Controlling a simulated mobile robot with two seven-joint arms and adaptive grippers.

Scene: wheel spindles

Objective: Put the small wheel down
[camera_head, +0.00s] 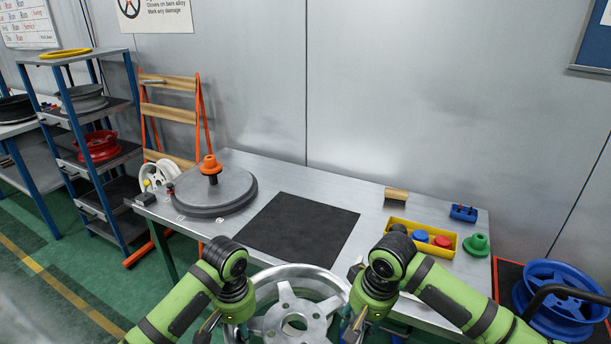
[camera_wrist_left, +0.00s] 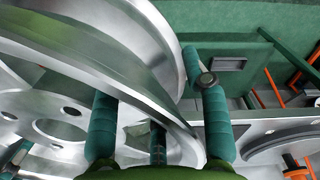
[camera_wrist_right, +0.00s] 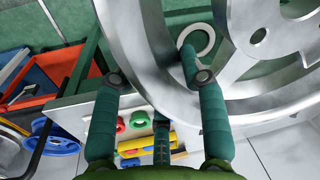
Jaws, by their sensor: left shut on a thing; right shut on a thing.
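A silver spoked wheel (camera_head: 296,318) is held upright in front of me, at the near edge of the bench. My left gripper (camera_head: 222,324) is shut on its rim at the left side, and my right gripper (camera_head: 352,318) is shut on its rim at the right side. The wheel's rim (camera_wrist_left: 150,60) passes between the left fingers in the left wrist view. In the right wrist view the rim (camera_wrist_right: 150,50) lies along the right fingers. The wheel's lower part is cut off in the head view.
A blue wheel (camera_head: 561,296) is at the far right. The mat is clear.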

